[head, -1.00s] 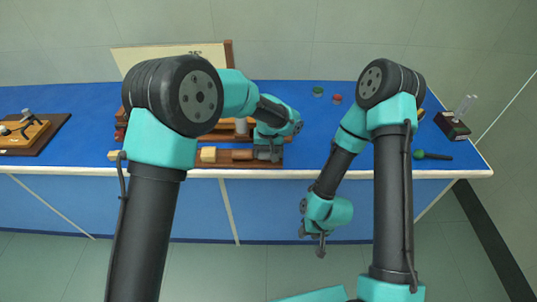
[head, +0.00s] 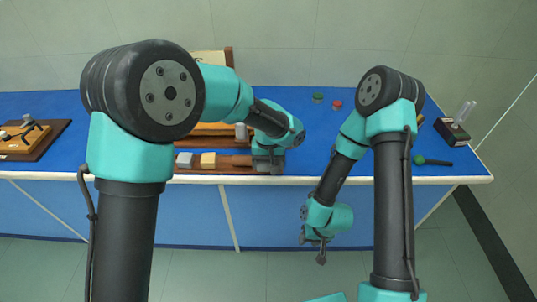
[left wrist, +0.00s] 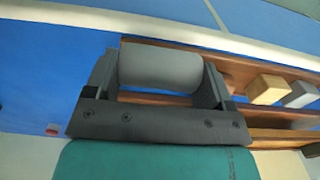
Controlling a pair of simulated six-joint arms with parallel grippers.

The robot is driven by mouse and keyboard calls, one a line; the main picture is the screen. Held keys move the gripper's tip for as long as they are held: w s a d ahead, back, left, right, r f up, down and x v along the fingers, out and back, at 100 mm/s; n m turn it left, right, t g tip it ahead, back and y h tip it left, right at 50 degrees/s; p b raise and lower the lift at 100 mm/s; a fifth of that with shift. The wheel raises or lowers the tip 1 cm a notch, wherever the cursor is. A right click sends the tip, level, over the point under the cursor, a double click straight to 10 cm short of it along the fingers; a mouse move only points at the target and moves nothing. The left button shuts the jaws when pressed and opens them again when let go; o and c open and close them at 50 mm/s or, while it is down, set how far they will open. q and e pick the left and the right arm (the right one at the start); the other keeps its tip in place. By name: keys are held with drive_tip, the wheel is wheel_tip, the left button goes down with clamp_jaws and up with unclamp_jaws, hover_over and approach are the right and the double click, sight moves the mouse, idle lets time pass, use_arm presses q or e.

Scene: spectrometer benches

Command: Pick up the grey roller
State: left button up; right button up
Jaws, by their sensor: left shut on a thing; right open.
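The grey roller (left wrist: 160,66) lies crosswise between the two dark fingers of my left gripper (left wrist: 158,80) in the left wrist view. The fingers are shut on its two ends. In the head view my left gripper (head: 268,162) is over the right part of the wooden rack at the table's front edge, and the roller cannot be made out there. How far the roller is from the rack is hard to tell. My right gripper (head: 318,250) hangs in front of the table, open and empty, away from the rack.
A yellow block (head: 208,160) and a grey block (head: 184,160) sit on the rack (head: 228,169), left of my left gripper. Green (head: 318,97) and red (head: 336,104) discs lie farther back on the blue table (head: 305,125). A holder with a clear tube (head: 464,112) stands at the right.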

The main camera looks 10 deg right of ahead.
use_arm(q)
drive_tip(key=s+a+r, duration=0.1)
drive_tip(key=s+a, duration=0.1)
drive_tip(key=s, duration=0.8)
drive_tip(key=shift+s+a, duration=0.1)
